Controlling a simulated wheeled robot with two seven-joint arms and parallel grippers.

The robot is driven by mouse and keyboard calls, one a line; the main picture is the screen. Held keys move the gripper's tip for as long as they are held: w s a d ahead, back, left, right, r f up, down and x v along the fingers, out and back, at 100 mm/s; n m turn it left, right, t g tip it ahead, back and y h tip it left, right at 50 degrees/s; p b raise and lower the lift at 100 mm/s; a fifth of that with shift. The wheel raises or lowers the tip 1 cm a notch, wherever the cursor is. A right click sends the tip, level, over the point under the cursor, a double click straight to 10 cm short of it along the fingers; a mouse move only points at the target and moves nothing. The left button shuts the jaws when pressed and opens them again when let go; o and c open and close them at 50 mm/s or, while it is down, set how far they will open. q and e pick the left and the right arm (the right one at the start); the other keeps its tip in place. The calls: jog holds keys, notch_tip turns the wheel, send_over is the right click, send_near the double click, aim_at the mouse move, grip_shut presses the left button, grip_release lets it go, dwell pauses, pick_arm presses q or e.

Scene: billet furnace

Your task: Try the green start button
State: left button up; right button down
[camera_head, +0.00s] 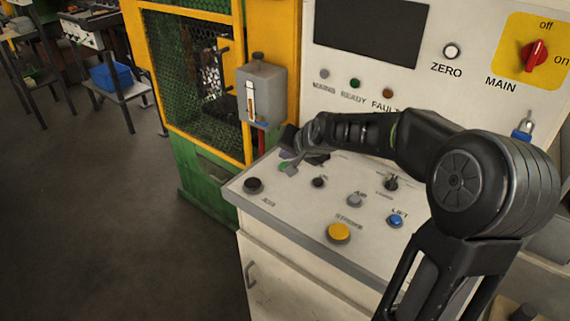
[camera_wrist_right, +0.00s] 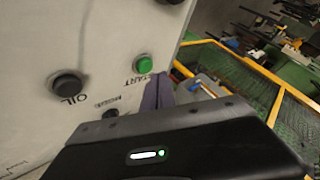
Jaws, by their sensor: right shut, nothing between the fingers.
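The green start button (camera_wrist_right: 143,65) shows in the right wrist view on a pale panel, with the word START beside it. In the head view only a sliver of the green button (camera_head: 283,166) shows beside my right gripper, which hides the rest. My right gripper (camera_head: 290,166) is shut and empty, low over the far left part of the sloped control desk (camera_head: 298,213). In the right wrist view its closed fingers (camera_wrist_right: 158,93) are just below and right of the button. I cannot tell whether they touch it. My left gripper is not in view.
Near the gripper are a black button (camera_head: 253,185), a small black knob (camera_head: 319,182) and a grey button (camera_head: 355,201). A yellow button (camera_head: 339,233) and blue button (camera_head: 395,220) sit nearer the front. A yellow-framed mesh guard (camera_head: 190,80) stands behind left.

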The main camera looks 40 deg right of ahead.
jog(key=shift+f, duration=0.2)
jog(key=shift+f+b, duration=0.25)
jog(key=shift+b, duration=0.15)
jog(key=shift+f+b, duration=0.4)
jog(key=shift+f, duration=0.05)
dwell(0.4)
dwell(0.4)
jog(key=shift+r+p, duration=0.8)
jog(key=shift+r, duration=0.1)
notch_tip(320, 180, up, 5)
jog(key=p, duration=0.4)
dwell(0.8)
